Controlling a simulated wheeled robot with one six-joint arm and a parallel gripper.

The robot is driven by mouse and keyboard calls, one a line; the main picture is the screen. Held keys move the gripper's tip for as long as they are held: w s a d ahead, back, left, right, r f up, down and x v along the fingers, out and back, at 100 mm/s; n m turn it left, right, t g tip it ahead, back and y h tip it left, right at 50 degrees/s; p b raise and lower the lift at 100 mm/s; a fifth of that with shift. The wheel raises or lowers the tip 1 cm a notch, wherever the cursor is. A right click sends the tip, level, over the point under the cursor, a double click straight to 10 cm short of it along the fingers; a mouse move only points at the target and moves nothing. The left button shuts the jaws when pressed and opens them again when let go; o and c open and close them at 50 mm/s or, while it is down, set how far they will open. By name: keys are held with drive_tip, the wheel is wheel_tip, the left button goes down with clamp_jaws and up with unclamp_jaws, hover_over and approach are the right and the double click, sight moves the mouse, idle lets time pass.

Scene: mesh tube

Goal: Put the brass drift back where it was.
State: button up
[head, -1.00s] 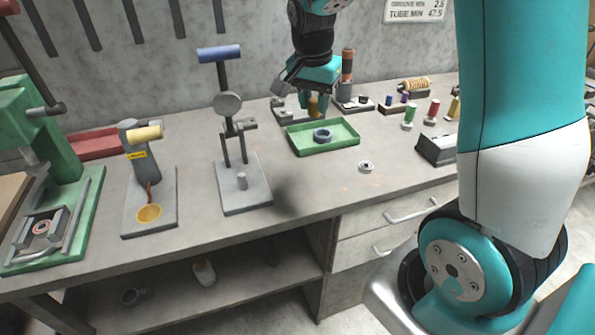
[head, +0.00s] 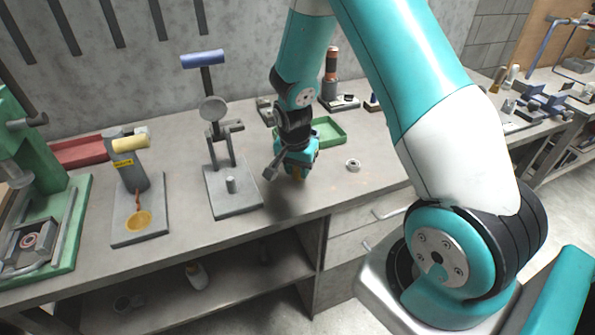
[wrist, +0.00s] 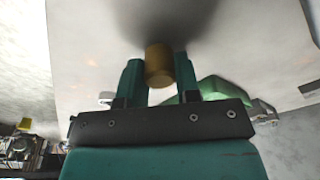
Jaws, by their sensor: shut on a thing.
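My gripper (head: 297,176) is over the workbench's front part, left of the small metal ring and in front of the green tray. In the wrist view my gripper (wrist: 159,72) is shut on the brass drift (wrist: 159,66), a short yellow-brown cylinder between the two green fingers. In the head view my gripper and arm hide most of the drift. Its far end and its height over the bench are hard to tell.
The green tray (head: 335,138) is behind my gripper, partly hidden by it. A small metal ring (head: 353,165) lies to the right. A grey press stand with a blue handle (head: 203,59) stands to the left. Several tools stand at the back. The bench (head: 285,203) is bare just in front.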

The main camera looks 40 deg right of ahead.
drive_tip(key=shift+f, duration=0.75)
drive_tip(key=o, duration=1)
drive_tip(key=shift+f, duration=0.15)
wheel_tip(320, 180, up, 11)
drive_tip(key=a+b, duration=0.2)
drive_tip(key=s+a+r+n+y, duration=0.3)
drive_tip(key=s+a+r+n, duration=0.45)
drive_tip(key=a, duration=0.25)
drive_tip(key=s+a+r+n+y, duration=0.1)
drive_tip(key=s+a+r+n, duration=0.1)
drive_tip(key=s+a+n, duration=0.1)
drive_tip(key=s+a+r+n+y, duration=0.1)
drive_tip(key=s+a+r+n, duration=0.1)
drive_tip(key=s+a+n, duration=0.2)
drive_tip(key=s+a+r+n, duration=0.2)
drive_tip(key=s+a+n, duration=0.1)
drive_tip(key=s+n, duration=0.2)
drive_tip(key=shift+s+a+r+g+y, duration=0.1)
drive_tip(key=shift+s+a+g+y, duration=0.1)
drive_tip(key=shift+s, duration=0.5)
drive_tip(key=shift+s+a+g+y, duration=0.1)
drive_tip(key=shift+s+g+y, duration=0.1)
drive_tip(key=shift+s, duration=0.5)
